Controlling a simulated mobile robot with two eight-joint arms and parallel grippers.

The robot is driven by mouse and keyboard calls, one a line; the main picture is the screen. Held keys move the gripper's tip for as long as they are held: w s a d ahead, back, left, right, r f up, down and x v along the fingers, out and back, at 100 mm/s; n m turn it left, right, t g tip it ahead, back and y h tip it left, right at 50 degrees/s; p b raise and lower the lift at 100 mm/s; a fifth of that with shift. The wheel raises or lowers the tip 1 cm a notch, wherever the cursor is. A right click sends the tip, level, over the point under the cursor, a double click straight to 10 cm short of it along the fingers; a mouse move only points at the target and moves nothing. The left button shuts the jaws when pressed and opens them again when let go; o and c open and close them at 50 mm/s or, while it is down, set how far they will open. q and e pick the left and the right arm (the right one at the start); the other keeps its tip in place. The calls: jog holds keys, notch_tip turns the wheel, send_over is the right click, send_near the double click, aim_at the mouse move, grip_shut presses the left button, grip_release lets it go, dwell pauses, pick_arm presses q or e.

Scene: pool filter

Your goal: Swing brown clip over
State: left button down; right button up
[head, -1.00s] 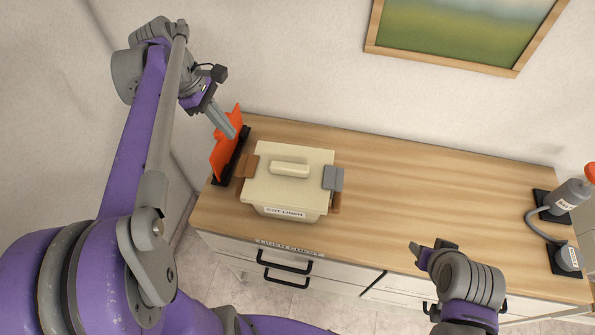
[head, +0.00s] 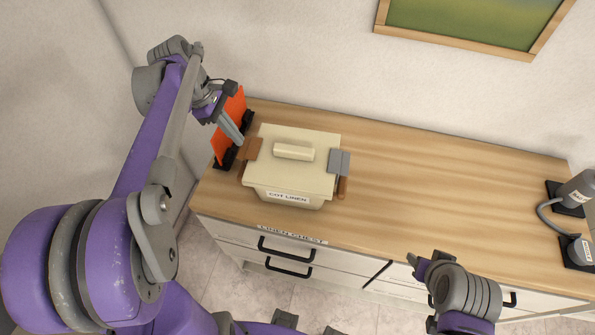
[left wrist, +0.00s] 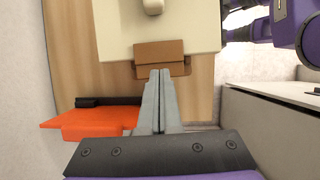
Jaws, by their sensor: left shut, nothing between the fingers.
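The cream box (head: 290,165) labelled "COT LINEN" stands on the wooden top of the chest with its lid on. The brown clip (head: 254,149) is on the box's left side; in the left wrist view the brown clip (left wrist: 160,53) overlaps the lid's edge. A grey clip (head: 339,162) is on the right side. My left gripper (head: 240,141) is shut and empty, its fingertips close beside the brown clip. In the left wrist view the fingertips (left wrist: 160,73) overlap the clip's lower part; I cannot tell whether they touch. My right gripper (head: 413,260) is near the chest's front edge, its fingers mostly hidden.
An orange panel (head: 230,128) in a black stand (head: 226,166) is left of the box, close to my left gripper. Grey bottle-like items with a hose (head: 574,191) stand at the far right. The chest top (head: 440,180) between is clear.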

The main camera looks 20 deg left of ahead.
pick_arm(q)
jog(key=shift+r, duration=0.1)
pick_arm(e)
jog(key=shift+r, duration=0.1)
pick_arm(q)
jog(key=shift+r+p, duration=0.3)
jog(key=shift+r, duration=0.25)
pick_arm(e)
jog(key=shift+w+r, duration=0.25)
jog(key=shift+r, duration=0.1)
pick_arm(q)
jog(key=shift+f+b, duration=0.8)
jog(key=shift+f, duration=0.6)
pick_arm(e)
jog(key=shift+s+f, duration=0.3)
jog(key=shift+f, duration=0.25)
jog(key=shift+s+f, duration=0.25)
jog(key=shift+f, duration=0.3)
dwell(1.2)
pick_arm(q)
jog(key=shift+a+f, duration=0.15)
jog(key=shift+a, duration=0.1)
pick_arm(e)
jog(key=shift+f, duration=0.15)
